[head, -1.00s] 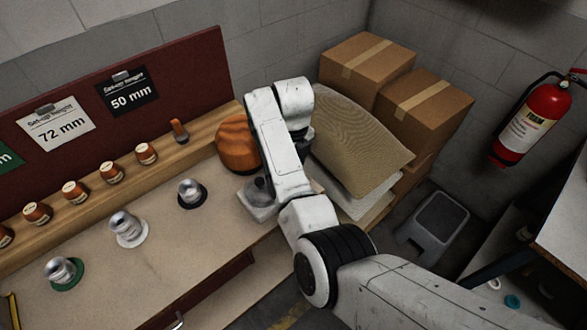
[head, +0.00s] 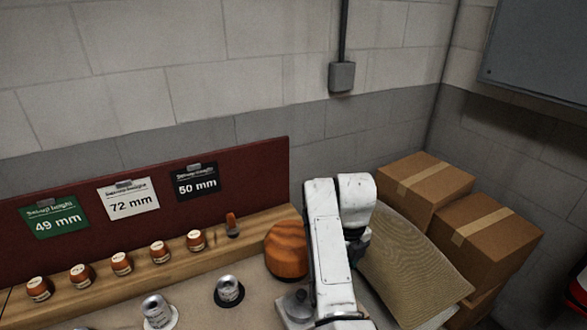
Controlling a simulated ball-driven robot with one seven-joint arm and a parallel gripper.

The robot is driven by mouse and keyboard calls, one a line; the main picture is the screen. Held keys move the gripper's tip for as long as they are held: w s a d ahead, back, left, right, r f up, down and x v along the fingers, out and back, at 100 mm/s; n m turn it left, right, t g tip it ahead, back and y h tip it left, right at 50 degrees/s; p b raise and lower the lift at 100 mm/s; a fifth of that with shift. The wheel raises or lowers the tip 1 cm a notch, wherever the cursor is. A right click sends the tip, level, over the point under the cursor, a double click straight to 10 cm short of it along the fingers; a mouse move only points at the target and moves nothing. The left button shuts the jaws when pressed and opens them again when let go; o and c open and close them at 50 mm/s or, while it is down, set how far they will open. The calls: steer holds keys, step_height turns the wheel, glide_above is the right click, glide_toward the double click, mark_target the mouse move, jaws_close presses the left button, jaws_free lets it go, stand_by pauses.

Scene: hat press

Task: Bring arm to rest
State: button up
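My white arm rises from the bottom of the head view and bends over at the top, above the right end of the workbench (head: 200,297). A round orange-brown wooden block (head: 286,252) stands just left of the arm. A tan woven sheet (head: 408,262) lies to the right of the arm.
Cardboard boxes (head: 428,185) are stacked at the right. Several small orange-capped jars (head: 160,252) line the bench's back ledge. Silver pieces on a black base (head: 229,291) and a white base (head: 157,311) stand in front. Height cards (head: 128,197) hang on the red backboard (head: 258,165).

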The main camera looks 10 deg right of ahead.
steer(key=s+d+f+n+h, duration=0.1)
steer(key=s+d+f+n, duration=0.5)
steer(key=s+n, duration=0.25)
steer(key=s+d+f+n+h, duration=0.1)
steer(key=s+d+f+n, duration=0.5)
steer(key=s, duration=0.3)
steer(key=s+a+n+y, duration=0.1)
steer(key=s+a+n, duration=0.1)
steer(key=s+n, duration=0.6)
steer(key=s+a+n+t, duration=0.1)
steer(key=s+a+n, duration=0.1)
steer(key=s+n, duration=0.7)
steer(key=s, duration=0.4)
steer(key=shift+s+r+y, duration=0.15)
steer(key=shift+s+y, duration=0.15)
steer(key=shift+y, duration=0.1)
